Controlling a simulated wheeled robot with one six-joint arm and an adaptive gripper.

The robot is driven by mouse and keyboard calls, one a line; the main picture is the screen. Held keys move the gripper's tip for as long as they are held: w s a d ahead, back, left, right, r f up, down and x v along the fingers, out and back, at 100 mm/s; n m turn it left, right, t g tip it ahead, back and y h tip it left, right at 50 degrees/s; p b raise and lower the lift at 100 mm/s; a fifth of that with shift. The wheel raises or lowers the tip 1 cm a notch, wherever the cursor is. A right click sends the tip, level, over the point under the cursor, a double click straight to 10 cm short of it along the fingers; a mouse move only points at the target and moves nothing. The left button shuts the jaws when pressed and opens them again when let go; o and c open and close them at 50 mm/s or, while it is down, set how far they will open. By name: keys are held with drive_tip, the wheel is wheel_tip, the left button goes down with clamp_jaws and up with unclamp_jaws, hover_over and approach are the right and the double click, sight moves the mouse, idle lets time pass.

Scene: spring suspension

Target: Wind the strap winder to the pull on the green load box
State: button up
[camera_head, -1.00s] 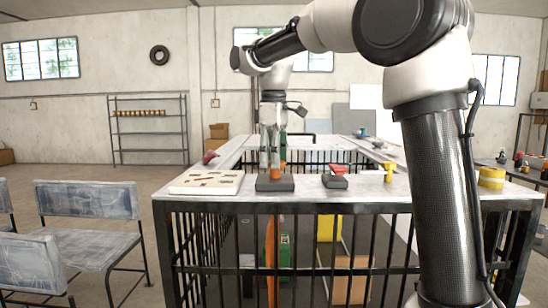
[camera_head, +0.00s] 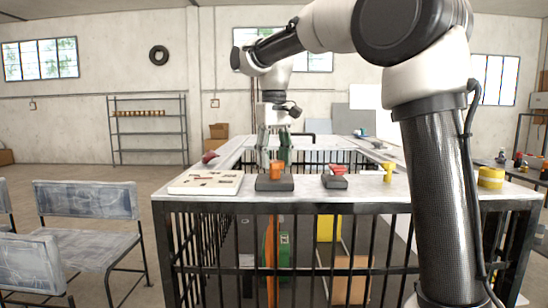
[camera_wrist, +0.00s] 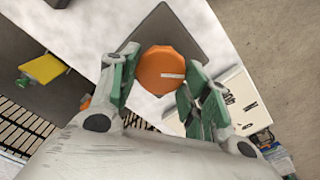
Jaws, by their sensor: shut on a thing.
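The strap winder has an orange knob (camera_head: 277,170) on a dark grey base (camera_head: 274,184), on the near edge of the pale table top. In the wrist view the eight-sided knob (camera_wrist: 168,72) has a pale mark on top and sits between the green fingers. My gripper (camera_head: 273,160) points down at the winder and is shut on the knob; the finger contact is partly hidden. In the wrist view my gripper (camera_wrist: 163,66) has a finger on each side of the knob. The green load box (camera_head: 285,250) is behind the bars below, beside an orange strap (camera_head: 270,255).
To the right stand a grey block with a red top (camera_head: 335,180), a yellow fitting (camera_head: 388,172) and a yellow roll (camera_head: 491,178). A yellow panel (camera_head: 328,228) shows behind the bars.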

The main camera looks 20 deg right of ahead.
sight(274, 161)
drive_tip(key=shift+m, duration=0.4)
drive_tip(key=o, duration=1)
drive_tip(key=shift+r, duration=0.1)
wheel_tip(274, 161, up, 12)
